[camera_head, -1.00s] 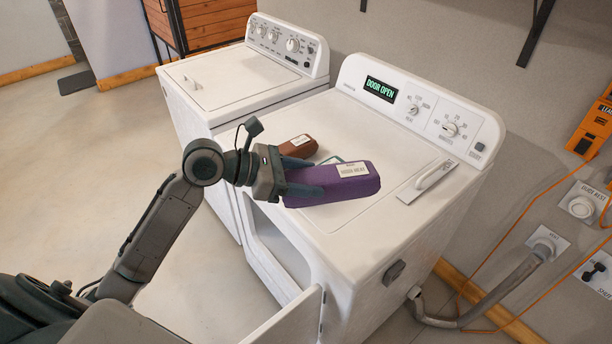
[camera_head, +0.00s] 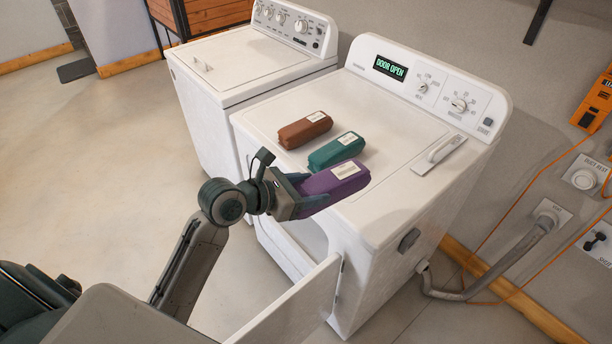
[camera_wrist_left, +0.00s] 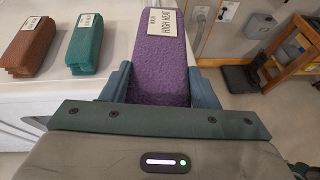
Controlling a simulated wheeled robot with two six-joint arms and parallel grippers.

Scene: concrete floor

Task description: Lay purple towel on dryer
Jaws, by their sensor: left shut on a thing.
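The purple towel (camera_head: 335,183) is a folded bundle with a white label. My left gripper (camera_head: 312,193) is shut on it at the front edge of the dryer top. The towel also shows between the fingers in the left wrist view (camera_wrist_left: 157,60), its label reading "HIGH HEAT". I cannot tell whether it touches the dryer top. The dryer (camera_head: 400,180) is white, its display reads "DOOR OPEN", and its front door (camera_head: 290,305) hangs open. A brown towel (camera_head: 305,130) and a teal towel (camera_head: 337,151) lie on its top, left of and behind the purple one. My right gripper is out of view.
A white washer (camera_head: 240,75) stands left of the dryer. A white handle plate (camera_head: 439,154) sits on the dryer top's right side. The dryer top is bare between the teal towel and that plate. Orange cables and a grey hose (camera_head: 500,265) are at right.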

